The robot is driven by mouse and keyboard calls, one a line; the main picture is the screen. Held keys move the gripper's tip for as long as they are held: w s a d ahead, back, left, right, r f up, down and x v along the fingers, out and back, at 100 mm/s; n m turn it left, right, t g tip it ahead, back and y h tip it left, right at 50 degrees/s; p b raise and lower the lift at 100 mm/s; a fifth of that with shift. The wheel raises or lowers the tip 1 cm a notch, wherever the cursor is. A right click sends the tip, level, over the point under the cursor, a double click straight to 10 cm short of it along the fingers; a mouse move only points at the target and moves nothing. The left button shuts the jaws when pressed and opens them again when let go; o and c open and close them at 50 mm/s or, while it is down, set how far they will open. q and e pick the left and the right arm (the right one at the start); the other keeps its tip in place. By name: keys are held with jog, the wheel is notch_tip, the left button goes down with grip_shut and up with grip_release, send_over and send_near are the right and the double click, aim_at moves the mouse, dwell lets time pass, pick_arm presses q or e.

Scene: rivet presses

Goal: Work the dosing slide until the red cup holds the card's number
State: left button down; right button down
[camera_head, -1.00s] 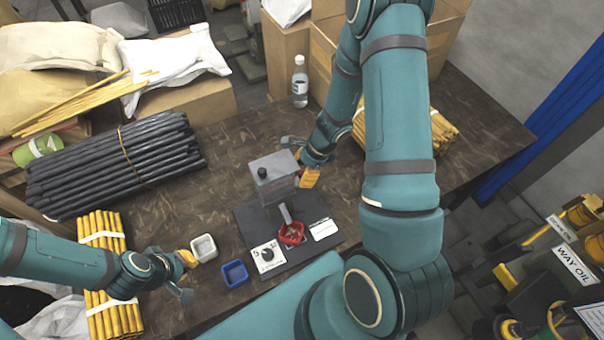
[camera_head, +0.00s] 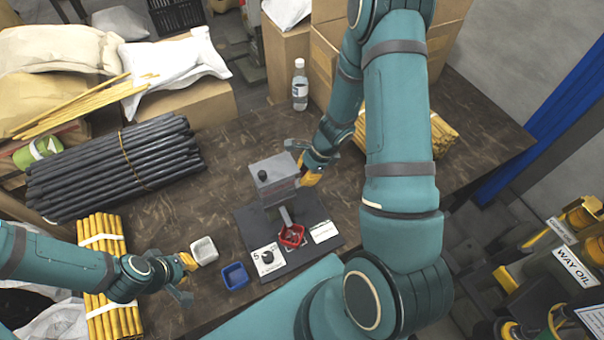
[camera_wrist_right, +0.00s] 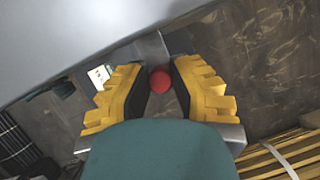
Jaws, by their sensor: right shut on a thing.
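The grey dosing box (camera_head: 275,182) with a black knob on top stands on a dark base plate (camera_head: 250,228). A grey chute runs down from it to the red cup (camera_head: 291,236), which sits on the plate; its contents are too small to count.
Black rods (camera_head: 115,165), yellow bundles (camera_head: 104,270) and a bottle (camera_head: 300,84) surround the area. Bare table lies behind the box.

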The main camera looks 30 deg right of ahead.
jog(key=d, duration=0.3)
jog(key=shift+s, duration=0.2)
jog(key=shift+a, duration=0.1)
jog(key=c, duration=0.8)
grip_release()
jog(key=v, duration=1.2)
